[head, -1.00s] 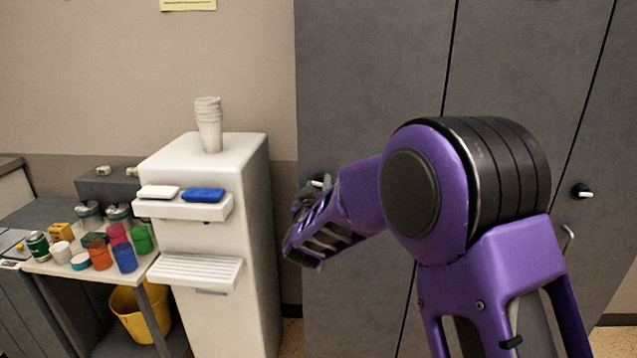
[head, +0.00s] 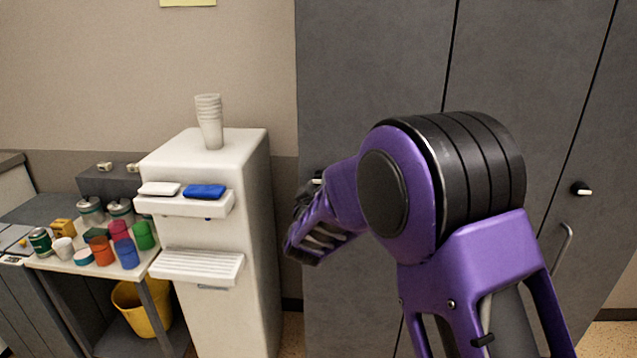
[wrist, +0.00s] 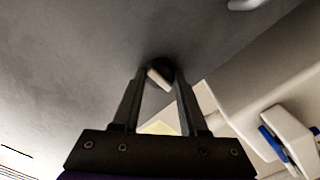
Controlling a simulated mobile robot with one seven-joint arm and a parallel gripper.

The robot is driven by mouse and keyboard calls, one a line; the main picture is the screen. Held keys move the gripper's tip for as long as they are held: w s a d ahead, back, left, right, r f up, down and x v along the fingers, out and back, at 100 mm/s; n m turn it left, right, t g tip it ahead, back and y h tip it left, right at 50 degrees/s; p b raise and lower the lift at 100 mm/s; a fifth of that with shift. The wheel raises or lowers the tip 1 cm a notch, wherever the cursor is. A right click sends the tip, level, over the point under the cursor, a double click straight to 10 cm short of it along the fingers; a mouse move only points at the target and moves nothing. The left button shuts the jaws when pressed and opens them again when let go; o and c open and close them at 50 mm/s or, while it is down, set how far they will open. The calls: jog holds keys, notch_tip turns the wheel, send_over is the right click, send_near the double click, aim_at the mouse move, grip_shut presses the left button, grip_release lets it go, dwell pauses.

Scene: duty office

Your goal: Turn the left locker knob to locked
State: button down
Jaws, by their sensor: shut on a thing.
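The left locker knob (wrist: 160,74) is black with a white bar and sits on the grey left locker door (head: 370,60). In the wrist view my gripper (wrist: 161,80) has one finger on each side of it and is shut on it. The white bar lies slanted between the fingertips.
The right locker has a knob (head: 582,188) with its white bar about level, and a handle (head: 565,247) below. A white water dispenser (head: 262,230) with stacked cups (head: 209,120) stands close left of my gripper. A cluttered table (head: 45,262) is further left.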

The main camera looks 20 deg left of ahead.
jog(key=shift+c, duration=2.2)
grip_release()
jog(key=v, duration=1.7)
jog(key=shift+s, duration=0.25)
jog(key=shift+a, duration=0.1)
